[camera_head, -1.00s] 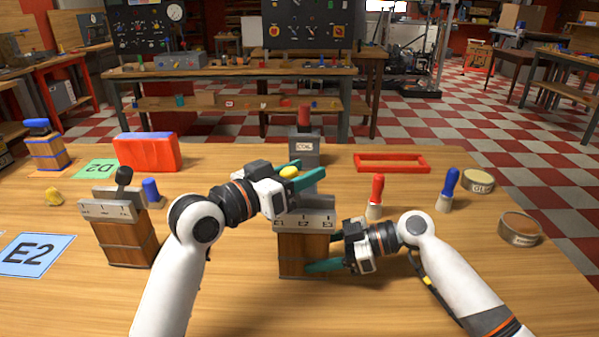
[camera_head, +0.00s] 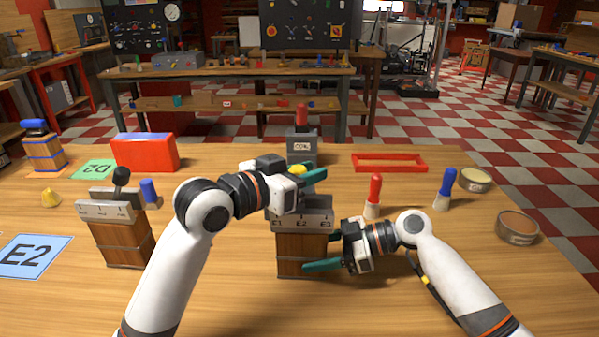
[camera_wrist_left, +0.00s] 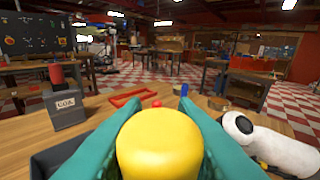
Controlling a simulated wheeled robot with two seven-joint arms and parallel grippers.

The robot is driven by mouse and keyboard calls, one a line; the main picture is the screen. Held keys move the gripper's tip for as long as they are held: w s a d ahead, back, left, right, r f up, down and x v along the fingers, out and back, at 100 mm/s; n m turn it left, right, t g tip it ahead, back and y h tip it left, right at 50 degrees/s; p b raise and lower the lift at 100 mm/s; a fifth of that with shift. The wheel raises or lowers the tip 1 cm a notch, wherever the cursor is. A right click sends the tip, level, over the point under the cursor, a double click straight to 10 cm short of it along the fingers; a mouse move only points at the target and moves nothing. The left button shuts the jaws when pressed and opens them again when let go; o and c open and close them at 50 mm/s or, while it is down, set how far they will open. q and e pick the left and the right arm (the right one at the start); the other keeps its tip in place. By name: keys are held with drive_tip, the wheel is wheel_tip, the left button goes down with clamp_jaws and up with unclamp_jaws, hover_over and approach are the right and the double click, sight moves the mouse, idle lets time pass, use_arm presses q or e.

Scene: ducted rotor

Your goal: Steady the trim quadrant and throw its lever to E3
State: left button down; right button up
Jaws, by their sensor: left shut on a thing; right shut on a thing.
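The trim quadrant is a wooden block (camera_head: 302,246) with a grey top plate (camera_head: 303,221) marked E1, E2 and E3, standing upright on the table. Its lever ends in a yellow knob (camera_head: 298,169), which also fills the middle of the left wrist view (camera_wrist_left: 158,145). My left gripper (camera_head: 310,178) is shut on the knob, its teal fingers on both sides. The lever's shaft is mostly hidden behind that gripper, so I cannot tell which mark it stands at. My right gripper (camera_head: 322,252) is shut on the block low down from the right, one finger across its front.
A second quadrant with a black lever (camera_head: 122,240) stands at left, near a blue E2 card (camera_head: 36,256). A grey box with a red top (camera_head: 302,146) stands behind. Red (camera_head: 373,195) and blue (camera_head: 445,188) handled tools and round tins (camera_head: 517,227) are at right.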

use_arm(q)
drive_tip(key=d+m+y, duration=0.1)
drive_tip(key=d+g+y, duration=0.1)
drive_tip(key=shift+d+f+m, duration=0.2)
drive_tip(key=shift+d+m, duration=0.1)
drive_tip(key=shift+m, duration=0.1)
drive_tip(key=shift+s+d+f+m+g+y, duration=0.1)
drive_tip(key=shift+d+f+m+g+y, duration=0.1)
drive_tip(key=shift+d+f+m+y, duration=0.4)
drive_tip(key=shift+d+f+m+g+y, duration=0.25)
drive_tip(key=shift+d+y, duration=0.3)
drive_tip(key=shift+y, duration=0.35)
drive_tip(key=c, duration=1.1)
unclamp_jaws()
drive_tip(key=shift+c, duration=0.2)
drive_tip(key=shift+r, duration=0.1)
drive_tip(key=v, duration=1.2)
